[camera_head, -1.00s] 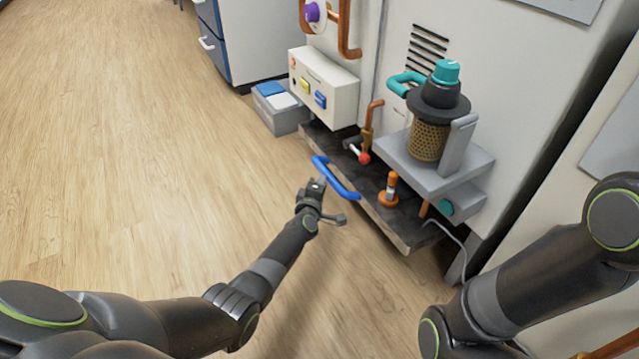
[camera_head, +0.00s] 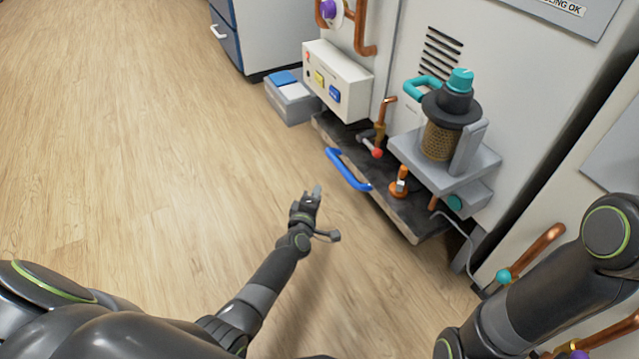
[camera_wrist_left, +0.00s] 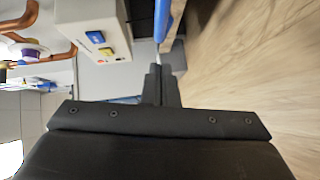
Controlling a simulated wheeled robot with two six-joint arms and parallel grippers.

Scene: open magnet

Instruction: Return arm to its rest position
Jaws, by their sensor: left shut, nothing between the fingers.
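My left gripper (camera_head: 313,194) is shut and empty over the wood floor, to the left of the dark drawer front and its blue handle (camera_head: 348,170). A gap shows between the fingertips and the handle in the head view. In the left wrist view the closed fingers (camera_wrist_left: 157,75) point ahead, and the blue handle (camera_wrist_left: 162,18) shows just past them at the top. My left arm reaches in from the bottom left. My right arm (camera_head: 555,275) is bent at the lower right, and its gripper is out of view.
A control box (camera_head: 350,95) with a yellow and a blue button sits above the dark shelf (camera_head: 405,212). A teal-topped device (camera_head: 440,130) stands on a grey block. A grey bin (camera_head: 292,100) is on the floor. The floor (camera_head: 150,150) at left is clear.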

